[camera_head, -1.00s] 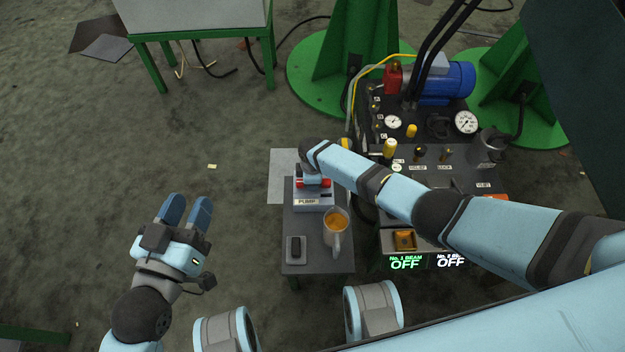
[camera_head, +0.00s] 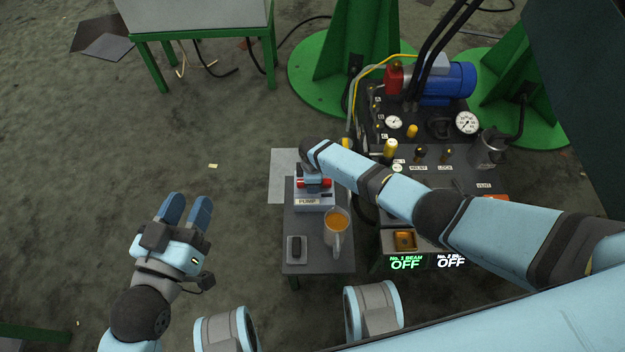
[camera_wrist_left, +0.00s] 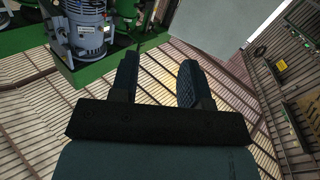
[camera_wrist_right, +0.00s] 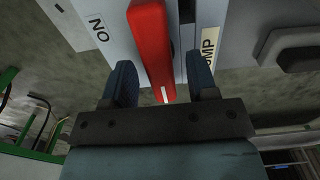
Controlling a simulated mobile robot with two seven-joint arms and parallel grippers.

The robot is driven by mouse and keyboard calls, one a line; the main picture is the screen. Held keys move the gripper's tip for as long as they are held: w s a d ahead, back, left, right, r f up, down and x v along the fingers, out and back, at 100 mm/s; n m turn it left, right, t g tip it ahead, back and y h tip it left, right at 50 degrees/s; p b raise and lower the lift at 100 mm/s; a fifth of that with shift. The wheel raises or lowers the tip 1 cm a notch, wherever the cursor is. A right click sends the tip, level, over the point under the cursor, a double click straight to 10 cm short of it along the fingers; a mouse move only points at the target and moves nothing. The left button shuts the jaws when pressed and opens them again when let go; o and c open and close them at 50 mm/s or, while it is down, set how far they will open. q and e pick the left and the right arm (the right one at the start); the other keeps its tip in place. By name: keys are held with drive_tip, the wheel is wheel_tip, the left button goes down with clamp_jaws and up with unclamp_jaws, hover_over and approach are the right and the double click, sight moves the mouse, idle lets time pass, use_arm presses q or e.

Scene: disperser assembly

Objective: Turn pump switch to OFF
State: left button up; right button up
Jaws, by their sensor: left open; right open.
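The pump switch is a grey box (camera_head: 313,203) with a "PUMP" label, on a small dark table. Its red handle (camera_head: 327,183) is partly hidden in the head view by my right gripper, which comes down over it. In the right wrist view, the red handle (camera_wrist_right: 151,42) lies between the two fingers of my right gripper (camera_wrist_right: 161,78). Those fingers are open, one on each side of the handle; I cannot tell whether either touches it. My left gripper (camera_head: 187,208) is open and empty, over the floor left of the table.
To the right is a console with gauges (camera_head: 467,122), knobs and a blue motor (camera_head: 445,83).

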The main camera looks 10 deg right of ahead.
wheel_tip(320, 180, up, 9)
drive_tip(key=p, duration=0.4)
use_arm(q)
drive_tip(key=s+a+f+g+y+p, duration=0.1)
drive_tip(key=s+a+f+g+y, duration=0.1)
drive_tip(key=f, duration=0.6)
drive_tip(key=shift+s+a+g+y+p, duration=0.35)
drive_tip(key=shift+a+g+y, duration=0.25)
drive_tip(key=shift+a+g, duration=0.55)
use_arm(e)
wheel_tip(320, 180, up, 4)
drive_tip(key=shift+r, duration=0.25)
use_arm(q)
drive_tip(key=shift+d+f, duration=0.1)
drive_tip(key=shift+d, duration=0.05)
